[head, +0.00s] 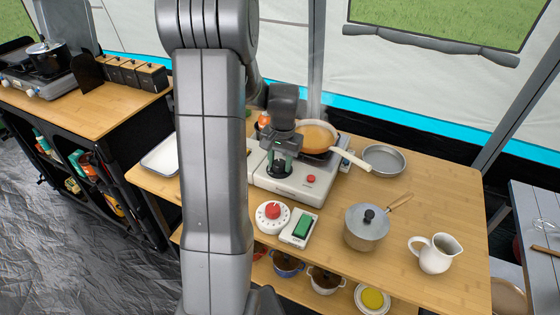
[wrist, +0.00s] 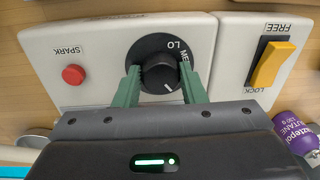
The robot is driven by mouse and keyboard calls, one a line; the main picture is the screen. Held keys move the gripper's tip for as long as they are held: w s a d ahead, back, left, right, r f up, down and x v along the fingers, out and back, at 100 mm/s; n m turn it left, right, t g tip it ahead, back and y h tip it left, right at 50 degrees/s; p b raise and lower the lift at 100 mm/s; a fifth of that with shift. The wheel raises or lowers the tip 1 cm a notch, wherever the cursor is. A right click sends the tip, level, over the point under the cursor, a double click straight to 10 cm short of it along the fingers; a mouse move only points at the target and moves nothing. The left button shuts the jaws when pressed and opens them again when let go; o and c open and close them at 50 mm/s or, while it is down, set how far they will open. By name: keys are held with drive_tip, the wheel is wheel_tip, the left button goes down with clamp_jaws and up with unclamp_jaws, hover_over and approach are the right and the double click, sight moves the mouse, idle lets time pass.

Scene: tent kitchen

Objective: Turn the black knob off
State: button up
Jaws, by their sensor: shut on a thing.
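The black knob (wrist: 160,74) sits on the front of the white stove (wrist: 110,42), on a black dial marked LO and ME. A white pointer line on the knob points down and slightly right in the wrist view. My gripper (wrist: 163,85) is shut on the knob, with one green finger on each side. In the head view my gripper (head: 280,163) reaches down onto the stove front, and its fingers hide most of the knob. A pan (head: 316,137) with orange-brown contents stands on the burner.
A red SPARK button (wrist: 73,74) and a yellow FREE/LOCK lever (wrist: 273,63) flank the dial. A white timer with a red knob (head: 272,211), a green switch (head: 302,227), a lidded pot (head: 367,227) and a white jug (head: 435,254) stand nearby on the table.

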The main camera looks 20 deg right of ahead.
sight(281, 164)
drive_tip(key=m, duration=0.3)
drive_tip(key=shift+m, duration=2.2)
drive_tip(key=o, duration=1)
drive_tip(key=shift+r, duration=0.1)
wheel_tip(281, 164, up, 14)
drive_tip(key=shift+s+f, duration=0.2)
drive_tip(key=shift+s, duration=0.2)
drive_tip(key=shift+f, duration=0.1)
